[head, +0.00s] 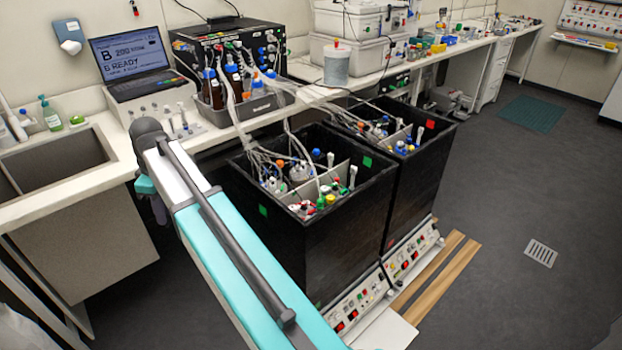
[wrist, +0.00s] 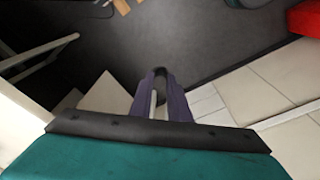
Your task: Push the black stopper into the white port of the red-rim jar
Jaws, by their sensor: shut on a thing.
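In the wrist view my gripper (wrist: 160,92) points away from the camera, beyond a teal and black housing. Its narrow fingers are shut on a small dark rounded piece (wrist: 160,72), which looks like the black stopper; its outline is hard to make out. The near black shaker box (head: 345,235) holds several vessels with coloured caps and tubing. Small red parts (head: 294,208) show inside it, but I cannot tell the red-rim jar or its white port.
A second black box (head: 430,165) stands behind the near one. The bench (head: 225,135) carries a laptop (head: 130,62), a grey bottle tray (head: 262,108) and a white tube rack. A sink (head: 55,165) is at left.

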